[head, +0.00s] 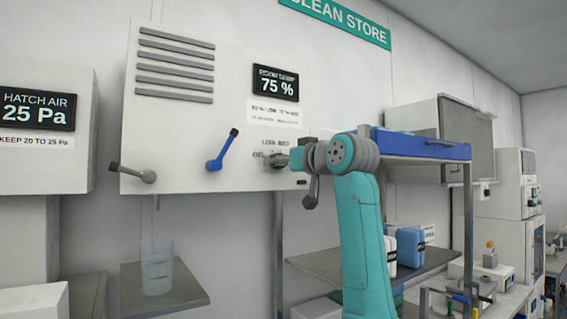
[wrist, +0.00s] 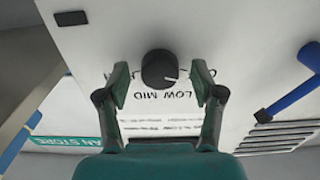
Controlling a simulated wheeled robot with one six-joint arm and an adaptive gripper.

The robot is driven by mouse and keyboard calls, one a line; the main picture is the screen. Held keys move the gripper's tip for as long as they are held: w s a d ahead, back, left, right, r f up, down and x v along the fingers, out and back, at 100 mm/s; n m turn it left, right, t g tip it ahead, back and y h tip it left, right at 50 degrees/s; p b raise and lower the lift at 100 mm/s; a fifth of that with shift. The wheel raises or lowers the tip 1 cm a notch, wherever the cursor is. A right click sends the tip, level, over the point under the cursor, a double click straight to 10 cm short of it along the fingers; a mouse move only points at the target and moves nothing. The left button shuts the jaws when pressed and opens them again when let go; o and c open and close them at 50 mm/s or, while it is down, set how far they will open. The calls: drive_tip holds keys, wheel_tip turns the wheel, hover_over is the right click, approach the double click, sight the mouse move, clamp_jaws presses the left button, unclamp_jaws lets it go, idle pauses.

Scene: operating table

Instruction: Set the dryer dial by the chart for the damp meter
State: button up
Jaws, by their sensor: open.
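The damp meter (head: 276,82) on the white dryer cabinet (head: 225,120) reads 75 %. The chart (head: 273,112) is a white label below it, with print too small to read surely. The dryer dial (wrist: 158,68) is a round black knob, mostly hidden by my gripper in the head view. In the wrist view, which is upside down, its white mark points right and slightly down, towards the partly hidden label at the right; LOW and MID show below it. My gripper (wrist: 160,85) is open, with one finger on each side of the dial and visible gaps to it.
A blue lever (head: 222,150) and a grey lever (head: 135,173) stick out of the cabinet left of the dial. A hatch air panel (head: 38,108) reads 25 Pa. A clear beaker (head: 156,268) stands on a shelf below.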

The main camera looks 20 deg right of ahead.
drive_tip(key=c, duration=1.1)
drive_tip(key=shift+c, duration=0.2)
drive_tip(key=shift+m, duration=0.3)
drive_tip(key=shift+r+m, duration=0.15)
drive_tip(key=shift+m, duration=14.45)
